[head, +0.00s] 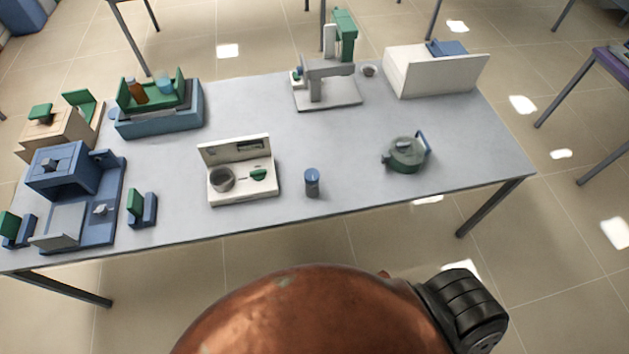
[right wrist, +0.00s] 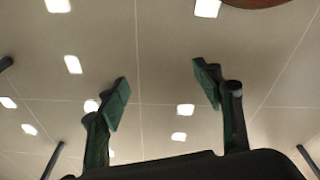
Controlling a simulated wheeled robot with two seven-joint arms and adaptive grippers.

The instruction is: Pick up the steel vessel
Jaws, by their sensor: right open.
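A round grey-green vessel (head: 405,153) with a lid and a blue side handle stands upright on the right part of the table. A small grey cylinder (head: 312,186) with a blue top stands near the front edge, left of it. I cannot tell for sure from colour which one is the steel vessel. My right gripper (right wrist: 164,88) shows only in the right wrist view, open and empty, its green-padded fingers apart over bare tiled floor. It is away from everything on the table. My left gripper is not in view.
The grey table (head: 350,130) has clear room around the vessel. A white unit with a dark cup (head: 222,180) is left of the cylinder. Blue and green apparatus (head: 75,190) fills the left.

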